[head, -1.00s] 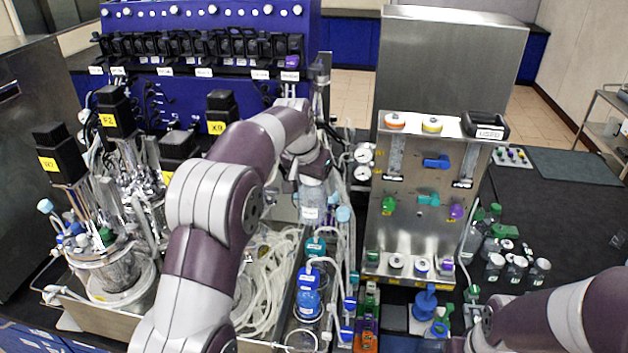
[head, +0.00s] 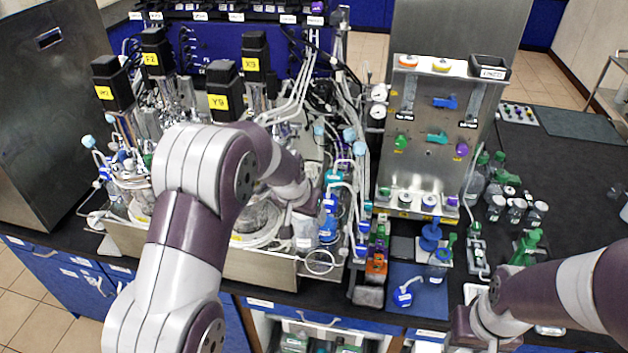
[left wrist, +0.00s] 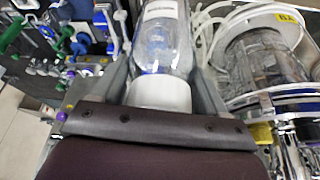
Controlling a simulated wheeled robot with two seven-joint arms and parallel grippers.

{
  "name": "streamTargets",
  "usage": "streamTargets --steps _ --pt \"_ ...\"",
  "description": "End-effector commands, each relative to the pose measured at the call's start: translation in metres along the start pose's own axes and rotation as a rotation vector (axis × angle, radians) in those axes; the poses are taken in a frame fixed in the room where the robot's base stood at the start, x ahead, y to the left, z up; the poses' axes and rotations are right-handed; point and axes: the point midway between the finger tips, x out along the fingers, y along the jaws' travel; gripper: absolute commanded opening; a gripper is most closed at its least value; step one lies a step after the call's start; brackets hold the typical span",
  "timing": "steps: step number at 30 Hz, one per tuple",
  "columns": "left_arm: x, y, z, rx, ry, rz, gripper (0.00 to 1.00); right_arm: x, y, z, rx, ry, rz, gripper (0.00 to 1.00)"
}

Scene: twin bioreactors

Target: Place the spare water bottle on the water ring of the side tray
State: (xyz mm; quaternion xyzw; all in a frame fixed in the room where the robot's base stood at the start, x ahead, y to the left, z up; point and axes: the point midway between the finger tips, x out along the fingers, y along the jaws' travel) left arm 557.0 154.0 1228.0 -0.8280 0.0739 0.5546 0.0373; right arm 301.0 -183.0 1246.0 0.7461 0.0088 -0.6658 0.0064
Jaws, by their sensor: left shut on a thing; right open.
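My left gripper (head: 303,208) is shut on a clear bottle with a white cap, the spare water bottle (left wrist: 163,45), which fills the upper middle of the left wrist view between the two fingers. In the head view the bottle (head: 304,234) shows below the gripper, over the front right part of the steel side tray. An empty ring (head: 320,262) stands at the tray's front right corner, just below and right of the bottle. I cannot read its label. Blue-capped bottles (head: 328,228) stand behind it. My right gripper (head: 474,322) is open at the front right; its fingertips are hard to see.
Tubes crowd the tray's back. A steel valve panel (head: 435,140) stands right of it, with a blue mat (head: 425,298) in front. Small bottles (head: 515,208) stand on the right bench.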

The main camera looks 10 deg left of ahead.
Motion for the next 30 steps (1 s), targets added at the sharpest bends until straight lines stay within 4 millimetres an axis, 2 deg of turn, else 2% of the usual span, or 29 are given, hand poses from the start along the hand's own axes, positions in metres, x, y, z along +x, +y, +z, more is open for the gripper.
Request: streamTargets --steps 6,18,30 --pt "0.026 -0.007 0.057 -0.059 0.001 -0.023 0.24 0.0 0.0 0.0 0.0 0.0 0.0 0.43" --pt "0.065 -0.023 0.144 -0.142 -0.008 -0.095 0.24 0.0 0.0 0.0 0.0 0.0 0.0 0.43" --pt "0.067 -0.024 0.145 -0.143 -0.006 -0.1 0.24 0.001 0.0 0.0 0.0 0.0 0.0 0.43"
